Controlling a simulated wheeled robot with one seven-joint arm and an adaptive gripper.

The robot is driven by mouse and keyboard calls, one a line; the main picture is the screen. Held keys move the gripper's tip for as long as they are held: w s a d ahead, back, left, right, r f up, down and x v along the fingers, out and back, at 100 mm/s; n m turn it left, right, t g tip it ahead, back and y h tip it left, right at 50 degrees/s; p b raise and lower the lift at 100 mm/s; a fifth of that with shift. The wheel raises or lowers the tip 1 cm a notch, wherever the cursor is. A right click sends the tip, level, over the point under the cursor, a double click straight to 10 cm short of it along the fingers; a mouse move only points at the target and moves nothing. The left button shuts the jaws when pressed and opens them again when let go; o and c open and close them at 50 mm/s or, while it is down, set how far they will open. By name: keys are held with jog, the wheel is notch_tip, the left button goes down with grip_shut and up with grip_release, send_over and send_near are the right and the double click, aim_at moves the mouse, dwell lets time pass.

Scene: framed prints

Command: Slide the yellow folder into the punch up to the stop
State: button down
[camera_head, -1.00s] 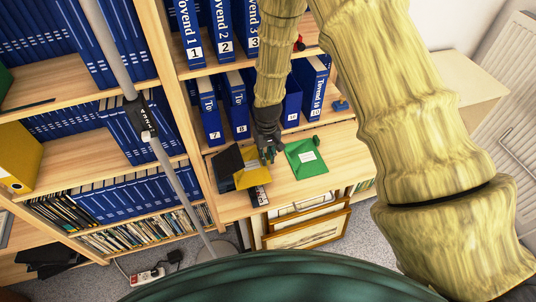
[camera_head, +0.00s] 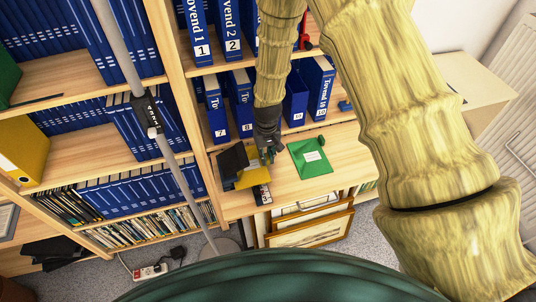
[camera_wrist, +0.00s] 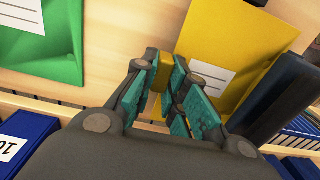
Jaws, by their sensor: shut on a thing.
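The yellow folder (camera_head: 256,176) lies on the wooden shelf, and its large face with a white label shows in the wrist view (camera_wrist: 232,38). The black punch (camera_head: 232,160) is at the folder's left in the head view; it shows as a dark body along the folder's right edge in the wrist view (camera_wrist: 283,90). The folder's edge is against or inside the punch; I cannot tell how deep. My gripper (camera_head: 268,155) is at the folder's right side. Its teal-padded fingers (camera_wrist: 170,88) are shut on a yellow part of the folder, partly hidden by the fingers.
A green folder (camera_head: 312,157) with a white label lies to the right on the same shelf. Blue binders (camera_head: 240,105) stand behind. A dark item with a white marking (camera_head: 262,195) is at the shelf's front edge. Framed prints (camera_head: 310,230) stand below. A grey pole (camera_head: 165,150) rises at left.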

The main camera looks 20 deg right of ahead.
jog(key=shift+a, duration=0.45)
jog(key=c, duration=1.4)
grip_release()
jog(key=shift+o, duration=0.2)
jog(key=shift+r+p, duration=2.25)
jog(key=shift+r, duration=1.25)
jog(key=shift+s+f, duration=0.1)
